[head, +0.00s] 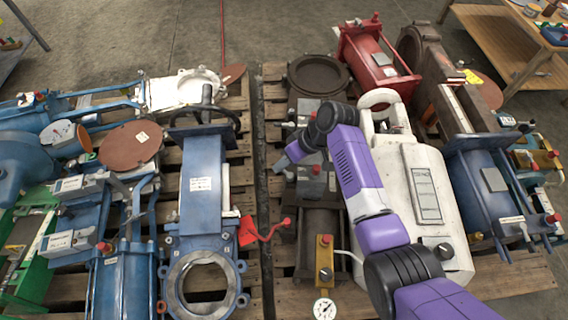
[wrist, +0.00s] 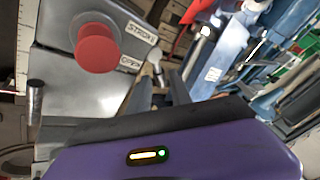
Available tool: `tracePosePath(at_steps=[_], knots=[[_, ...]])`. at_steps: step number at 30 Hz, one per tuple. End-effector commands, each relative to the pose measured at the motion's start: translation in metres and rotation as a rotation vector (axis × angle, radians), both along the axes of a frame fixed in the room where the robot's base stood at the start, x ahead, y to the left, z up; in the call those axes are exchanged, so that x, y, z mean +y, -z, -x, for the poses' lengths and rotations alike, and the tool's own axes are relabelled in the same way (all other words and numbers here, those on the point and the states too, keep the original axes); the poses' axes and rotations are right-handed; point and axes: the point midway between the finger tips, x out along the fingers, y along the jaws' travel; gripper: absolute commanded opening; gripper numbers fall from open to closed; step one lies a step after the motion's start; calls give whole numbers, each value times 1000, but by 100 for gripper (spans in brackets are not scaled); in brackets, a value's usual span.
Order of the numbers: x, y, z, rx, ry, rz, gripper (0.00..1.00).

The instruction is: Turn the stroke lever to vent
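A grey control box (wrist: 60,100) fills the left of the wrist view, with a red mushroom button (wrist: 97,50) on it. A plate reading STROKE (wrist: 140,32) sits at its edge, with a second, partly hidden plate below. A small pale lever with a rounded tip (wrist: 155,58) stands beside these plates. My gripper (wrist: 160,85) has its two dark fingers apart, with the lever just beyond and between their tips; contact cannot be told.
A white-cased unit (head: 430,190) and a red cylinder (head: 372,58) are on the right pallet. A narrow gap (head: 263,190) separates the pallets.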

Motion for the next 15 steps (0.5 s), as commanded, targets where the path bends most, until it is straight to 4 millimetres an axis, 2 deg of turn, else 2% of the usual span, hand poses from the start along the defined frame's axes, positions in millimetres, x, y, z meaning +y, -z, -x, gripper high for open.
tracePosePath(at_steps=[7, 11, 15], knots=[[0, 0, 0, -1, 0, -1, 25], [0, 0, 0, -1, 0, -1, 0], [0, 0, 0, -1, 0, -1, 0]])
